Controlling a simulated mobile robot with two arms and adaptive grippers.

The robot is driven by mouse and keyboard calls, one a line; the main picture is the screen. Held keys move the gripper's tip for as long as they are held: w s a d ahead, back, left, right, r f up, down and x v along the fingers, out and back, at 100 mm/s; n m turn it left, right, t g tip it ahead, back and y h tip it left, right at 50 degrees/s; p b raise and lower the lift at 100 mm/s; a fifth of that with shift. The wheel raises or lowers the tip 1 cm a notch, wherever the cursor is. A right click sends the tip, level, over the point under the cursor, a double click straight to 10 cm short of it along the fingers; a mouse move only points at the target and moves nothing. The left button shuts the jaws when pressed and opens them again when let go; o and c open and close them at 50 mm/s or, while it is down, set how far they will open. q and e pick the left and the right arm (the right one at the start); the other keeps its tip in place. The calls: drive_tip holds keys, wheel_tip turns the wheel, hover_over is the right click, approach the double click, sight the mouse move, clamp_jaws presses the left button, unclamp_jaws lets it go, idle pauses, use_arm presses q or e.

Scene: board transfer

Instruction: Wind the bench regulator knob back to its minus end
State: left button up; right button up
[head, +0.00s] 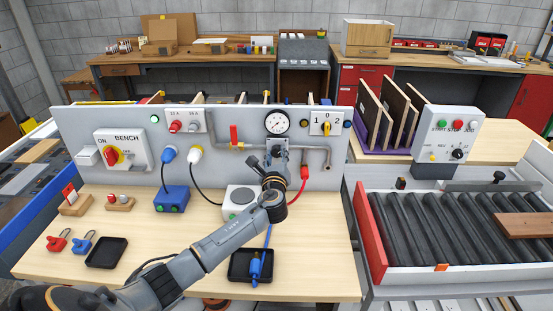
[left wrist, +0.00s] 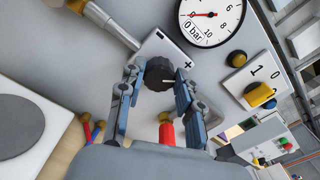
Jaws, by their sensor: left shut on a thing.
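The bench regulator knob (left wrist: 158,72) is dark and ridged, below a pale plate (left wrist: 166,44) marked minus and plus. A white mark shows on its right side in the left wrist view.
A red-handled valve (head: 234,135) and pipe are left of the regulator. A yellow 1-0-2 selector (head: 326,124) is to the right. A white hotplate (head: 240,198) and black tray (head: 239,276) are on the bench (head: 325,260).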

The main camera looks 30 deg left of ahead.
use_arm(q)
drive_tip(key=n+b, duration=0.1)
drive_tip(key=n, duration=0.1)
drive_tip(key=n+b, duration=0.1)
drive_tip(key=n, duration=0.1)
drive_tip(key=shift+f+n, duration=0.2)
drive_tip(key=shift+n, duration=0.1)
drive_tip(key=n+b, duration=0.3)
drive_tip(key=n, duration=0.1)
drive_tip(key=shift+n, duration=0.3)
drive_tip(key=n+b, duration=0.2)
drive_tip(key=n, duration=0.2)
drive_tip(key=shift+f+n, duration=0.1)
drive_tip(key=shift+n, duration=0.2)
drive_tip(key=n+b, duration=0.2)
drive_tip(key=n, duration=0.1)
drive_tip(key=shift+n, duration=0.3)
drive_tip(key=n+b, duration=0.1)
drive_tip(key=n, duration=0.3)
drive_tip(key=shift+f+n, duration=0.1)
drive_tip(key=shift+n, duration=0.2)
drive_tip(key=n+b, duration=0.1)
drive_tip(key=n, duration=0.2)
drive_tip(key=shift+n, duration=0.3)
drive_tip(key=n, duration=0.4)
drive_tip(key=shift+d+b, duration=0.1)
drive_tip(key=shift+b, duration=0.2)
drive_tip(key=shift+w+n, duration=0.1)
drive_tip(key=shift+n, duration=1.9)
